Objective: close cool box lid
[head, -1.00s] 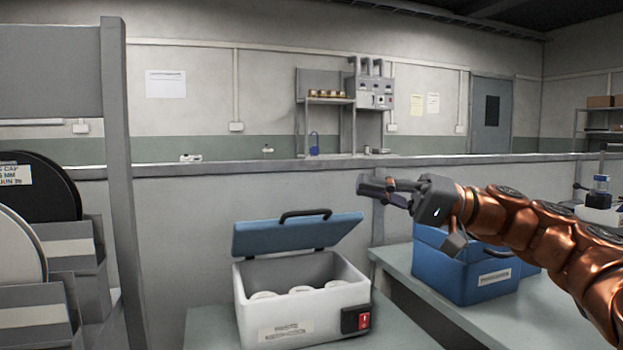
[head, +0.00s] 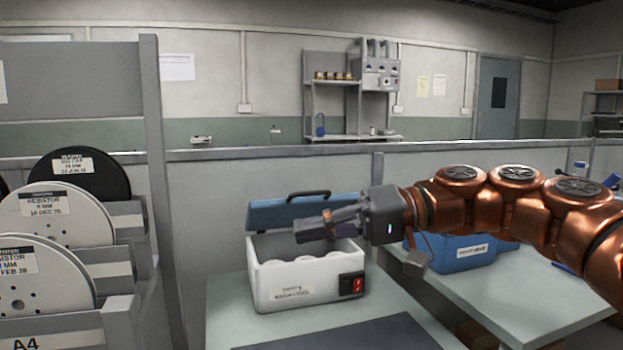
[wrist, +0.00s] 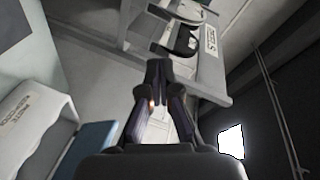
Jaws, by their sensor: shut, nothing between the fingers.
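The white cool box (head: 305,288) stands on a grey bench in the head view, with a red switch on its front right. Its blue lid (head: 272,215) is raised at the back, with a dark handle on top. Pale round tops of jars (head: 283,260) show inside. My gripper (head: 300,231) is shut and empty. It appears over the box's opening in the head view, overlapping part of the lid; I cannot tell whether it touches it. In the wrist view the shut fingers (wrist: 158,65) point away from the box (wrist: 32,125) and blue lid (wrist: 92,148), both at lower left.
A rack of labelled reels (head: 60,220) stands at the left. A blue box (head: 462,252) sits on the bench to the right, partly behind my arm. A low partition wall (head: 205,205) runs behind. Bench space in front of the cool box holds only a dark mat (head: 345,335).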

